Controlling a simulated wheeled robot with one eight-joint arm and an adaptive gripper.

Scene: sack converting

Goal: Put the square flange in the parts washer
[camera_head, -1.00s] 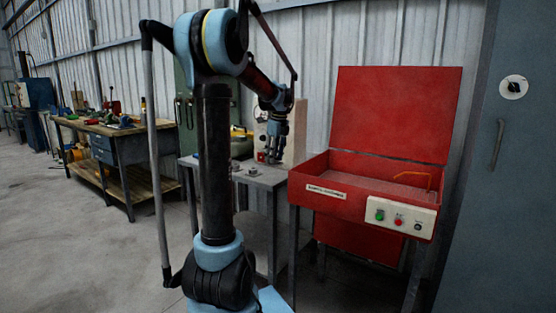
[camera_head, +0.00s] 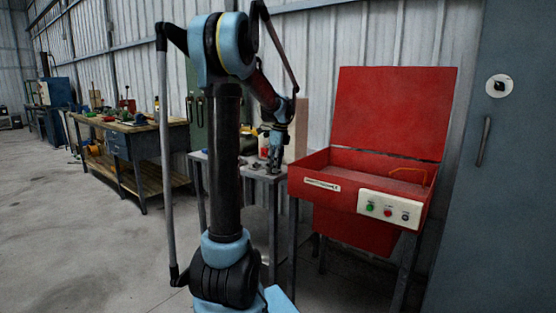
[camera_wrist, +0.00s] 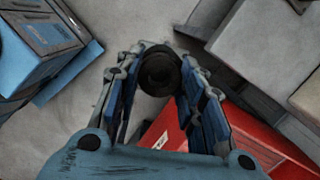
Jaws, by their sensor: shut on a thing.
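My gripper (camera_head: 274,166) is at the right end of the small grey table, just left of the parts washer, in the head view. In the wrist view my gripper (camera_wrist: 160,85) is shut on a dark round part (camera_wrist: 160,72) with a darker centre. No square outline shows, so I cannot tell whether it is the square flange. The red parts washer (camera_head: 330,182) stands right of the table with its lid (camera_head: 392,112) raised and its basin open. Its red body (camera_wrist: 245,140) also shows at the lower right of the wrist view.
The grey table (camera_head: 228,168) holds small parts, partly hidden by my arm. A wooden workbench (camera_head: 140,128) with tools stands at the left. A grey-blue cabinet (camera_head: 475,230) stands close on the right. The floor (camera_head: 80,240) at the left is clear.

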